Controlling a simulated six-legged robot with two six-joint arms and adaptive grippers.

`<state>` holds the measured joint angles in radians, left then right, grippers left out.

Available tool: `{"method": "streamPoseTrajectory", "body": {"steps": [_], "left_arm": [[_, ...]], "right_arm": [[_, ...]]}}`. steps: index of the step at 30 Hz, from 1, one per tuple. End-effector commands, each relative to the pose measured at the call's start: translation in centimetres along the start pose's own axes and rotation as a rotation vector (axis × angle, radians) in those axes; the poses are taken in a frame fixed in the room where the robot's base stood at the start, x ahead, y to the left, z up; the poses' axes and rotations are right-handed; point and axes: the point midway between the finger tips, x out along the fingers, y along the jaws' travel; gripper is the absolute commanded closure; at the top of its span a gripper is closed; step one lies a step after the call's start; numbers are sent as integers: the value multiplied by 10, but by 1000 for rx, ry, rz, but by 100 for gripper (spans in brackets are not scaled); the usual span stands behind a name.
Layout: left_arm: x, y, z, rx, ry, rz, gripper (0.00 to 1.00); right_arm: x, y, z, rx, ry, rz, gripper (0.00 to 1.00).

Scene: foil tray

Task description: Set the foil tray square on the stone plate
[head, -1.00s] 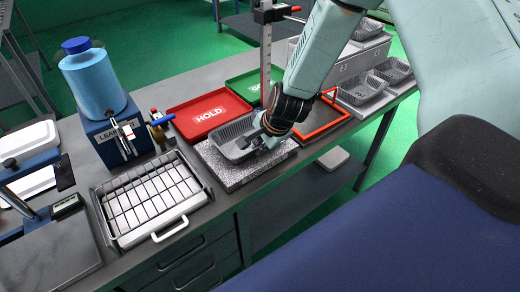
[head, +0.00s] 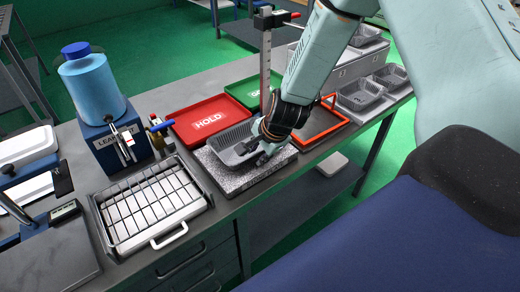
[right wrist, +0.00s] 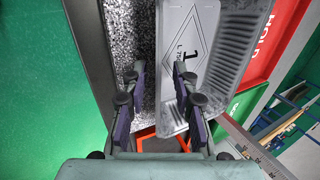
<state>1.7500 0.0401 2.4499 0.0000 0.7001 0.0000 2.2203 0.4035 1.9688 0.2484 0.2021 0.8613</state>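The grey ribbed foil tray (head: 236,140) sits over the back part of the speckled stone plate (head: 232,180). A strip of bare plate shows along the front. In the right wrist view the tray (right wrist: 228,60) looks slightly turned against the plate (right wrist: 132,30). My right gripper (head: 264,152) is at the tray's right end and hides part of it. In the wrist view its fingers (right wrist: 159,75) stand apart, with the tray's edge between them; I see a gap at the left finger. My left gripper is not in view.
A red HOLD tray (head: 208,118) and a green tray (head: 252,88) lie behind the plate. An upright ruler post (head: 265,75) stands close to my right arm. A wire-topped rack (head: 150,205) is left of the plate, an orange-framed plate (head: 318,128) to its right.

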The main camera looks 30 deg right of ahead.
Motion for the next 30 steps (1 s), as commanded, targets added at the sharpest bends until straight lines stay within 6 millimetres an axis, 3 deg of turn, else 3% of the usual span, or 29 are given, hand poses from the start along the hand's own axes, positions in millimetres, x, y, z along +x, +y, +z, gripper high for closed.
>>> {"method": "streamPoseTrajectory", "body": {"steps": [5,24,30], "left_arm": [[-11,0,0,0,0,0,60],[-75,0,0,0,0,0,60],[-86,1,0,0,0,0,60]], "right_arm": [[-13,-3,0,3,-1,-1,72],[-103,-4,0,3,-1,-1,72],[-120,-3,0,2,0,-1,72]]}}
